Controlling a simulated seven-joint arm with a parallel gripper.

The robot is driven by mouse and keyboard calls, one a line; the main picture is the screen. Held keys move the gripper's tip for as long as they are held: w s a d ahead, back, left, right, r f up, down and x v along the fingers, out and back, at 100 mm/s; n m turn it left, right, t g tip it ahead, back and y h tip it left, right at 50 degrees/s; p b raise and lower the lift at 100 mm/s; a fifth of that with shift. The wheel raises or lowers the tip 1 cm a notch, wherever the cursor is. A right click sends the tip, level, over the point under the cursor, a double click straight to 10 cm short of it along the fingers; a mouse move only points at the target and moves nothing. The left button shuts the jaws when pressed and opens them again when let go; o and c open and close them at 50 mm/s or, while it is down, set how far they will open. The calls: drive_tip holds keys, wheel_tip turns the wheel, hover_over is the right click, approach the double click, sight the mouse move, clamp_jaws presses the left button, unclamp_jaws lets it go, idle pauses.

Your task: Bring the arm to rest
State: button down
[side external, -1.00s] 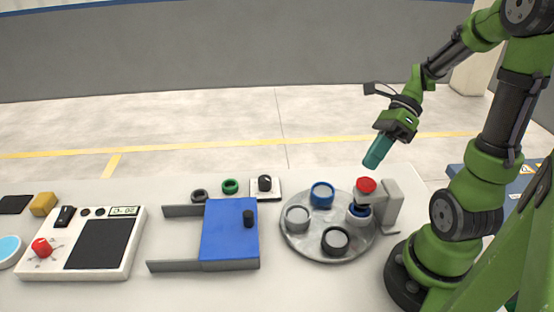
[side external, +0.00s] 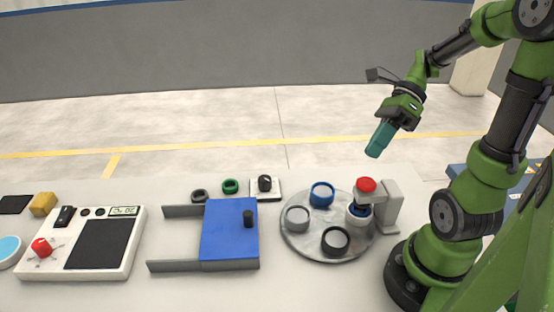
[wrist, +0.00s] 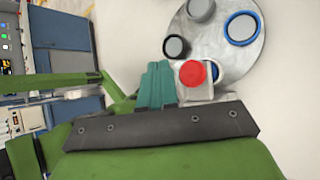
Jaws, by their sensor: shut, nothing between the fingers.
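My gripper (side external: 374,152) hangs in the air above the back right of the table, its teal fingers shut with nothing between them. The fingers also show in the wrist view (wrist: 157,86), pointing toward the turntable side. My arm is raised and bent on the right of the side view. The round grey turntable (side external: 300,248) stands below and to the left of my gripper. A red-topped post (side external: 366,185) on a grey stand is the nearest thing under the fingers, and they are apart from it.
The turntable carries a blue ring (side external: 321,194), a grey ring (side external: 297,217) and a black ring (side external: 335,240). A blue sliding plate (side external: 229,230), a green ring (side external: 230,186) and a white control panel (side external: 85,243) lie to the left. The air around my gripper is clear.

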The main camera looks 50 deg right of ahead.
drive_tip(key=shift+d+f+n, duration=0.25)
drive_tip(key=shift+n, duration=0.15)
drive_tip(key=n+h, duration=0.1)
drive_tip(key=f+n+h, duration=0.1)
drive_tip(key=n, duration=0.1)
drive_tip(key=d+f+n, duration=0.1)
drive_tip(key=shift+n+h, duration=0.3)
drive_tip(key=shift+h, duration=0.1)
drive_tip(key=n+h, duration=0.1)
drive_tip(key=n, duration=0.1)
drive_tip(key=w+a+n+h, duration=0.1)
drive_tip(key=n, duration=0.1)
drive_tip(key=n+h, duration=0.1)
drive_tip(key=n, duration=0.2)
drive_tip(key=shift+w+a+r+t, duration=0.25)
drive_tip(key=shift+w+r+t, duration=0.05)
drive_tip(key=shift+w+t, duration=0.1)
drive_tip(key=w+a+r+n+t+h, duration=0.1)
drive_tip(key=a+r+n+t, duration=0.4)
drive_tip(key=a+n, duration=0.5)
drive_tip(key=shift+w+a+r+n, duration=0.15)
drive_tip(key=shift+w+r+n, duration=0.6)
drive_tip(key=shift+n, duration=0.45)
drive_tip(key=shift+s+r, duration=0.1)
